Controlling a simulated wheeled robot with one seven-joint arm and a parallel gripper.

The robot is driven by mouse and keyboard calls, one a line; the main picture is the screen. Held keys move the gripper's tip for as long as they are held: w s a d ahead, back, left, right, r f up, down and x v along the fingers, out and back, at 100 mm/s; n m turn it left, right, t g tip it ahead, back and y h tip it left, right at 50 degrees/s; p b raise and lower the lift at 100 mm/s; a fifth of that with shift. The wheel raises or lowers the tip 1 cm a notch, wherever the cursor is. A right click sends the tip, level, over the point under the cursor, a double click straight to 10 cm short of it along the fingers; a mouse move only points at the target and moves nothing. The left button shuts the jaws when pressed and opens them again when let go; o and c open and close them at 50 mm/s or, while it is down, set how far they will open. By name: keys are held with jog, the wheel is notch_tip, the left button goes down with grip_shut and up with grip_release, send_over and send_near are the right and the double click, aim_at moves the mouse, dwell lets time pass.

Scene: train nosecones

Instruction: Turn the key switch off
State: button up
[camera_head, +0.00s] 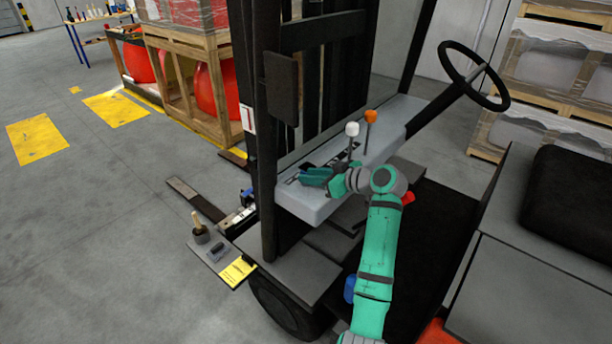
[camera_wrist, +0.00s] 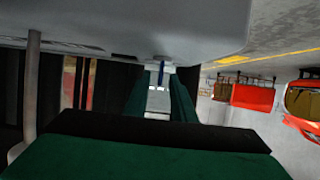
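My gripper (camera_head: 306,177) is at the forklift's grey dashboard (camera_head: 318,207), over its left end in the head view. In the wrist view the two green fingers of my gripper (camera_wrist: 162,84) point at the dashboard (camera_wrist: 200,30), with a visible gap between them. A small, thin blue part (camera_wrist: 162,72), which looks like the key, shows in that gap close to the dashboard. I cannot tell whether either finger touches it. The key switch cannot be made out in the head view, where my gripper covers that area.
A white-knobbed lever (camera_head: 352,130) and an orange-knobbed lever (camera_head: 371,117) stand on the dashboard just beyond my gripper. The steering wheel (camera_head: 452,62) is to the right. The dark mast (camera_head: 268,150) rises close on the left. The black seat (camera_head: 575,200) is at the right.

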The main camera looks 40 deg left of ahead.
jog(key=v, duration=0.8)
dwell(0.4)
